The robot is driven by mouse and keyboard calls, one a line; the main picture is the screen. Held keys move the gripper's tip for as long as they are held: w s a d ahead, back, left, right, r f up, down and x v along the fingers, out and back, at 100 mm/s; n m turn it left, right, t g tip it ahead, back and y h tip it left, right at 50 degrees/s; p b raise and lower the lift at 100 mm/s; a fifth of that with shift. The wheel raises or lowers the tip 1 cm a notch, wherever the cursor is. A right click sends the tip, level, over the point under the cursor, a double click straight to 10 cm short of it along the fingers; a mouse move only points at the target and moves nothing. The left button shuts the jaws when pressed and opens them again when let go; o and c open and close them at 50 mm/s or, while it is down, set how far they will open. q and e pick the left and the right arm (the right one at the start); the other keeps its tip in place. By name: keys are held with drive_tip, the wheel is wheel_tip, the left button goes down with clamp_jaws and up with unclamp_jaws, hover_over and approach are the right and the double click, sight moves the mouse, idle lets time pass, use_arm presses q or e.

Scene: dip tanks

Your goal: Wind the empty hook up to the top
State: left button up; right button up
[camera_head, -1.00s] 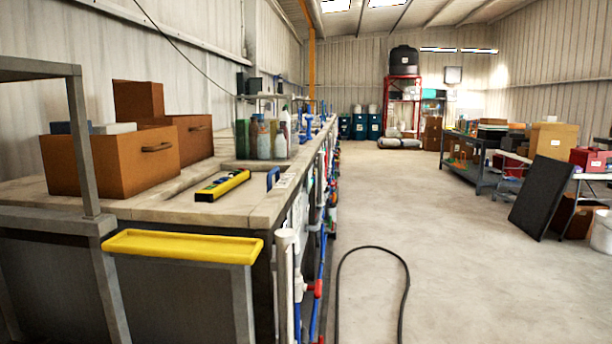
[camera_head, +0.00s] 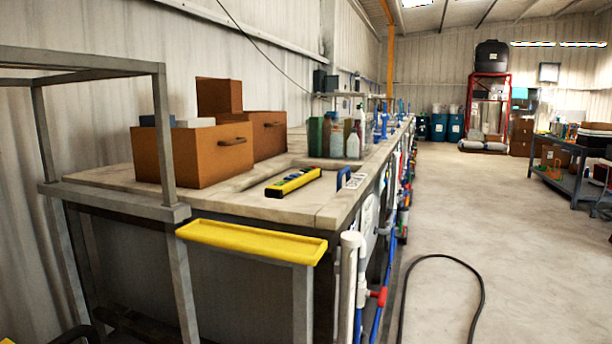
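No hook and no winding control can be made out in the head view. Neither of my grippers shows in it. A dark curved piece and a bit of yellow show at the bottom left corner, too cut off to identify.
A long bench (camera_head: 110,178) carries brown boxes (camera_head: 190,158), a yellow-black tool (camera_head: 293,182) and bottles (camera_head: 352,146). A grey frame (camera_head: 165,140) and yellow tray (camera_head: 252,239) stand at its near end. A black hose (camera_head: 478,290) lies on the otherwise open floor (camera_head: 540,260) to the right.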

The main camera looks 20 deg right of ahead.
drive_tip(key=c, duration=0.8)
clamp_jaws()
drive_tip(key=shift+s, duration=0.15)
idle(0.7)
